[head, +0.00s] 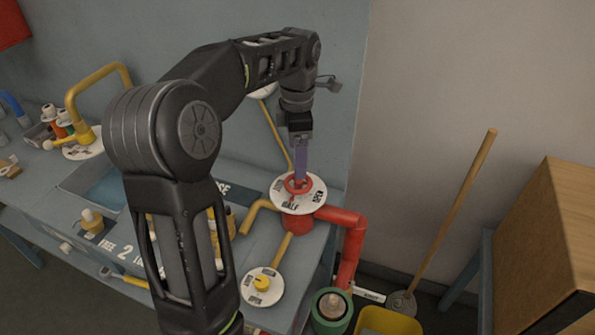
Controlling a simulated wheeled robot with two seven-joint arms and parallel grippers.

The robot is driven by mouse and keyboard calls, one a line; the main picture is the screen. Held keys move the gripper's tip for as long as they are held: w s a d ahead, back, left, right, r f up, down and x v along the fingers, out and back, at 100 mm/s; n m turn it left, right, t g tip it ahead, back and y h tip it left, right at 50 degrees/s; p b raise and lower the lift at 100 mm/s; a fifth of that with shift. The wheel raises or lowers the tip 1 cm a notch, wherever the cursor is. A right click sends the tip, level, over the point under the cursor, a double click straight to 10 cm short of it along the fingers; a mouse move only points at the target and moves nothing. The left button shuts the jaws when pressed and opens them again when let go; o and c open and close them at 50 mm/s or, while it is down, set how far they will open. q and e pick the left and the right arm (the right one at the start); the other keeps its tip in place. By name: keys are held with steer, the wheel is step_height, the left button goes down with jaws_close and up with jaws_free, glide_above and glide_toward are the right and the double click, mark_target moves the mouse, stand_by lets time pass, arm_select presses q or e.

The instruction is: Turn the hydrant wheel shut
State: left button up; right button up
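The red hydrant wheel (308,187) sits on a round white dial plate (283,203) at the bench's right end. The plate reads OPEN on the right and HALF in front; the left label is too small to read. A red pipe (350,245) runs from beneath it to the right and down. My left gripper (301,180) points straight down, its purple-grey fingers reaching the wheel. The fingers overlap in this view, so their gap and whether they grip the rim are hidden. My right gripper is out of view.
A yellow valve on another white dial (263,288) stands in front. A yellow spout (258,213) is left of the wheel. A broom (455,215), a green container (331,312), a yellow bucket (388,322) and a wooden cabinet (540,250) stand to the right.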

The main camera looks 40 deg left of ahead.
mark_target(298, 183)
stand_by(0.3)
arm_select(q)
steer(key=shift+d+f+p, duration=0.1)
steer(key=shift+f+p, duration=0.65)
steer(key=shift+f, duration=3.2)
steer(key=shift+c, duration=0.3)
steer(key=c, duration=1.3)
